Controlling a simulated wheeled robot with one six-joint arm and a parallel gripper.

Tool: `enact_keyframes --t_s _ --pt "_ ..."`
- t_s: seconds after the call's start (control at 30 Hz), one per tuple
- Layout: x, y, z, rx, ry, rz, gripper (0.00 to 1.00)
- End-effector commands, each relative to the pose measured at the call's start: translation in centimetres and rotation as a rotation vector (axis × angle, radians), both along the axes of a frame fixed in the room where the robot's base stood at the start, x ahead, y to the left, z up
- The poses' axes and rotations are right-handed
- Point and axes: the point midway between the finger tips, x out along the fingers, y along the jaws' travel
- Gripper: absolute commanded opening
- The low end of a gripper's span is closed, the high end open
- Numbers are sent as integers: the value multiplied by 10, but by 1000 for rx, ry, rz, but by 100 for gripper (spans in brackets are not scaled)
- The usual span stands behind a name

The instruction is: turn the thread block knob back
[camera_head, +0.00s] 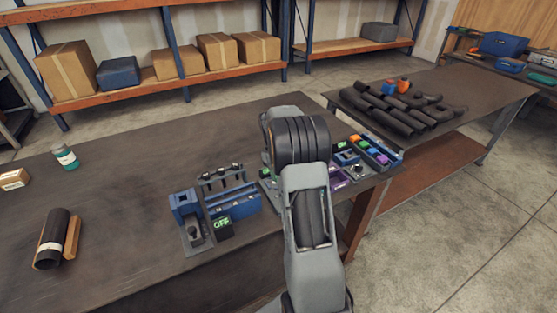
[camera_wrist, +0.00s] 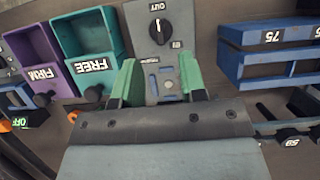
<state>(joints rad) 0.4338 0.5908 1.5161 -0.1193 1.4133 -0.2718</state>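In the wrist view, a grey plate carries a round black knob (camera_wrist: 157,32) with a light pointer line. "OUT" is printed above it and a small label sits to its lower right, both upside down. Below the knob on the same plate is a block face (camera_wrist: 165,80) with blue slots. My gripper (camera_wrist: 160,82) is open, with green pieces at its two finger ends, one on each side of that face. The knob is beyond the fingertips and nothing visibly touches it. In the camera_head view my own arm hides the knob and gripper.
In the wrist view, a teal bin marked FREE (camera_wrist: 84,38) and a purple bin marked FIRM (camera_wrist: 32,52) stand left. A blue rack (camera_wrist: 265,62) stands right. In the camera_head view, a pipe piece (camera_head: 52,238) lies on the left of the bench, where much surface is clear.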

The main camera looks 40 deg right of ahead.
Motion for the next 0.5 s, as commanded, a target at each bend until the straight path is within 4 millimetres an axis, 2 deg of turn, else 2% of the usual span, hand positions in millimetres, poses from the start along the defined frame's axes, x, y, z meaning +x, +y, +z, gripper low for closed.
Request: enact_keyframes --t_s 0.2,0.5 --pt "15 -1 35 0 -2 1 38" --pt "24 -2 58 2 1 1 38"
